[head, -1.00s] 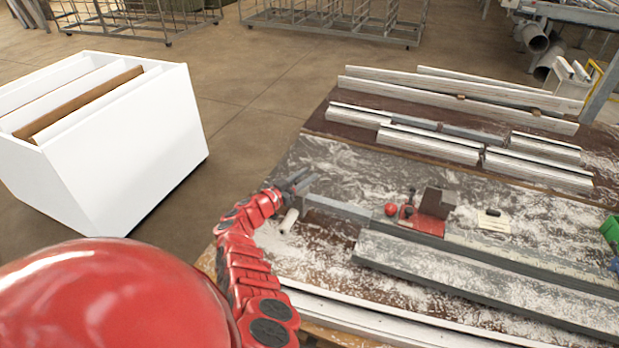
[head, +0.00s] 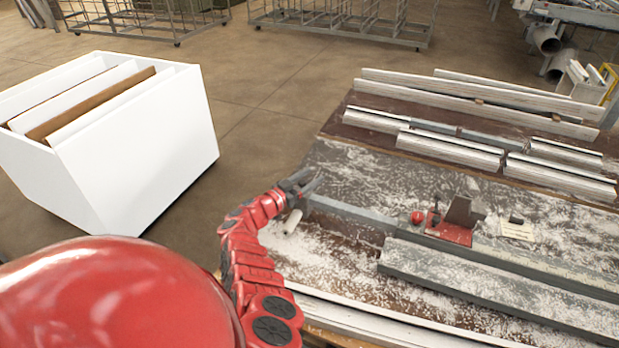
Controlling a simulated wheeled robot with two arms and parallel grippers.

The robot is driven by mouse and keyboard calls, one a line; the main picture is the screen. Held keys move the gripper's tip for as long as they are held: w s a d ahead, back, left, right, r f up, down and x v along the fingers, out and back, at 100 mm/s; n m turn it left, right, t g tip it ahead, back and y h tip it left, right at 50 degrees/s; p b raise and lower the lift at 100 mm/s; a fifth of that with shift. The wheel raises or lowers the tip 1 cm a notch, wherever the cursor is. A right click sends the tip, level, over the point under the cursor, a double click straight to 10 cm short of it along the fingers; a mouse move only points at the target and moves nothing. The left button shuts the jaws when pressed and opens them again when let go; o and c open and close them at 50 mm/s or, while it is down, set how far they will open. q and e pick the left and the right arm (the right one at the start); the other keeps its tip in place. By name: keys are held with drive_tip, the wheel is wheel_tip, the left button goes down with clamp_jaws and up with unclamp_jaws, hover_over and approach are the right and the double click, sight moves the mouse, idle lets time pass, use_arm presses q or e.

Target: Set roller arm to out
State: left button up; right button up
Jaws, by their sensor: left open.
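A short white roller (head: 292,222) lies at the left end of the bench, by the end of a long grey rail (head: 352,211). I take it to be the roller of the roller arm; the arm's pivot and its setting cannot be made out. My left gripper (head: 304,183) is open and empty, just above and behind the roller, near the rail's left end. Whether a finger touches the rail or roller is unclear. My right gripper is out of view.
A red clamp block with a red knob (head: 418,218) and a dark plate (head: 464,212) sits on the rail. Several white profiles (head: 450,150) lie at the back of the dusty bench. A white bin (head: 150,160) with boards stands on the floor at left.

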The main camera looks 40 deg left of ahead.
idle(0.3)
use_arm(q)
drive_tip(key=shift+s, duration=0.3)
drive_tip(key=s+a+p, duration=0.2)
drive_tip(key=s+p, duration=0.1)
drive_tip(key=s, duration=1.3)
drive_tip(key=shift+s+a, duration=0.25)
drive_tip(key=shift+a, duration=0.05)
drive_tip(key=shift+r+p, duration=0.15)
drive_tip(key=shift+p, duration=0.2)
